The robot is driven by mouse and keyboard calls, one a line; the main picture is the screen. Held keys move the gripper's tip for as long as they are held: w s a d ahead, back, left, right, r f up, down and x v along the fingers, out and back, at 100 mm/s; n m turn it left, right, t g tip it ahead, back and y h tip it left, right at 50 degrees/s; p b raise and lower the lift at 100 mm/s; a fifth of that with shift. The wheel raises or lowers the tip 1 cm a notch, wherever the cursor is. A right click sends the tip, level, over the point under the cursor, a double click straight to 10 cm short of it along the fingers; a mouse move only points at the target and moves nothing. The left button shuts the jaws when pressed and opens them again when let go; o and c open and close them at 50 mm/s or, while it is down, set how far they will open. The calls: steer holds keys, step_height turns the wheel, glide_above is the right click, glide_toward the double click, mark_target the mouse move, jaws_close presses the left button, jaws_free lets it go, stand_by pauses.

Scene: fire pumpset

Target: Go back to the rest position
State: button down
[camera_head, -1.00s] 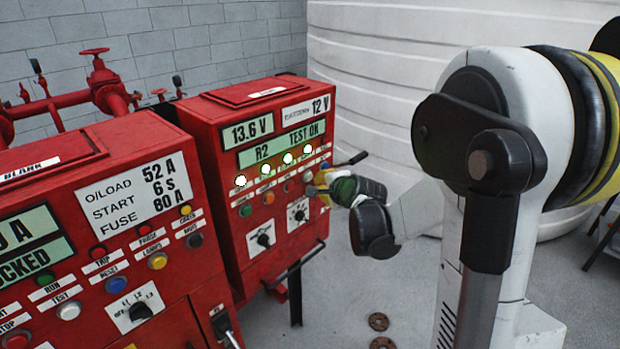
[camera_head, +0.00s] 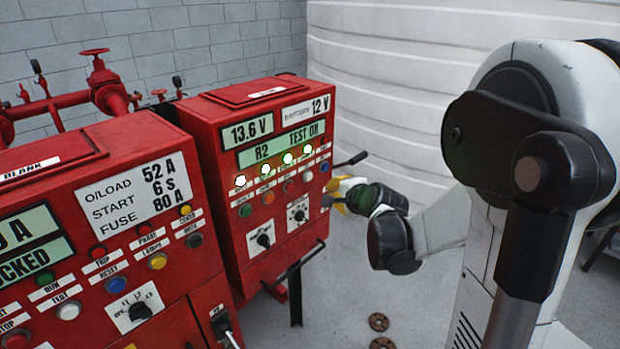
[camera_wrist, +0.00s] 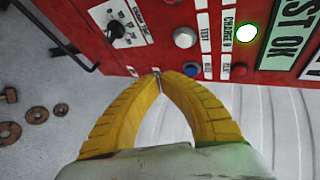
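My gripper (camera_head: 336,196) is by the lower right edge of the right red control box (camera_head: 225,190), below its row of lit lamps. In the wrist view its two yellow fingers (camera_wrist: 158,76) curve together and their tips meet. I see nothing held between them. The fingertips point at the red panel (camera_wrist: 160,55), near a blue button (camera_wrist: 191,70) and a grey button (camera_wrist: 185,38). Whether the tips touch the panel is unclear. My arm extends from the right side of the head view.
A second red control box (camera_head: 120,230) stands at the left, with red pipes and a valve wheel (camera_head: 95,51) behind. A white ribbed tank (camera_head: 400,90) fills the back. Rusty discs (camera_head: 378,321) lie on the open grey floor.

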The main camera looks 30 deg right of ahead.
stand_by(0.3)
steer(key=s+a+r+n+g+y+b, duration=0.1)
steer(key=s+a+n+g+y+b, duration=0.1)
steer(key=s+a+n, duration=0.9)
steer(key=s+a+f+n+g+b, duration=0.1)
steer(key=s+a+n, duration=0.3)
steer(key=s, duration=0.3)
steer(key=s+a+f+n+g+b, duration=0.1)
steer(key=s+a+f+n+g, duration=0.1)
steer(key=s, duration=0.5)
steer(key=shift+s+a+f+n+h, duration=0.2)
steer(key=shift+a+n+h, duration=0.2)
steer(key=shift+a+n, duration=0.65)
steer(key=shift+a, duration=0.1)
